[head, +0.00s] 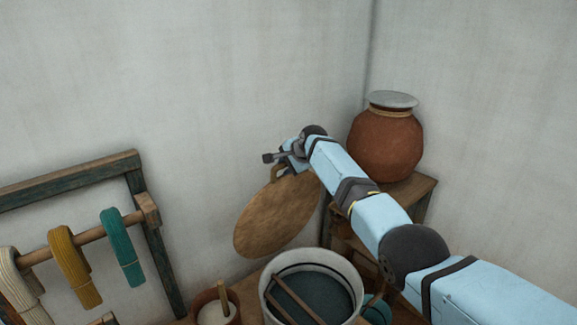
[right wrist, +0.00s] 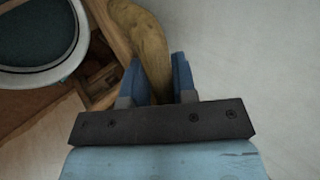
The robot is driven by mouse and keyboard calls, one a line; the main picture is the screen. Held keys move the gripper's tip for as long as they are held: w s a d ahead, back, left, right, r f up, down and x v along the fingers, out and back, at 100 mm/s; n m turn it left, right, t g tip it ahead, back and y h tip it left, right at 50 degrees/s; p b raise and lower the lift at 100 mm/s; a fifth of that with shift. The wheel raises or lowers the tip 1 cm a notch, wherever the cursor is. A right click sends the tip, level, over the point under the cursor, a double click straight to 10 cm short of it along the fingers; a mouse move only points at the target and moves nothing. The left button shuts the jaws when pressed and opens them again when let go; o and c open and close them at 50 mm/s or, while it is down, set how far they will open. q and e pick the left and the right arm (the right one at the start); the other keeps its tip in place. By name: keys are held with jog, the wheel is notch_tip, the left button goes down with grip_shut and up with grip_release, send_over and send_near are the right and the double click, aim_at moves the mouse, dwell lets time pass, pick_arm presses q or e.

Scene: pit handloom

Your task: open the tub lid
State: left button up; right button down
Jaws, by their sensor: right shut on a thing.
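The round wooden tub lid (head: 278,215) hangs steeply tilted above and behind the tub, clear of its opening. My right gripper (head: 284,168) is at the lid's upper edge, near its small handle, and is shut on the lid. In the right wrist view, a brown part of the lid (right wrist: 149,45) sits between the two blue fingers of the gripper (right wrist: 157,76). The tub (head: 273,309) has a pale rim and is open, with dark liquid inside and sticks lying across it. Its rim also shows in the right wrist view (right wrist: 73,60). My left gripper is not in view.
A terracotta pot (head: 385,145) with a grey cover stands on a wooden stand (head: 420,192) in the corner. A small brown pot (head: 232,318) stands left of the tub. A rack (head: 92,235) with hanging yarn skeins is at left. Walls close off the back.

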jog(key=c, duration=1)
grip_release()
jog(key=shift+s+a+f, duration=0.1)
jog(key=shift+s+f, duration=0.05)
jog(key=shift+f, duration=0.45)
jog(key=shift+c, duration=0.2)
jog(key=shift+r, duration=0.1)
jog(key=v, duration=1.4)
jog(key=shift+r, duration=0.55)
jog(key=shift+f, duration=0.15)
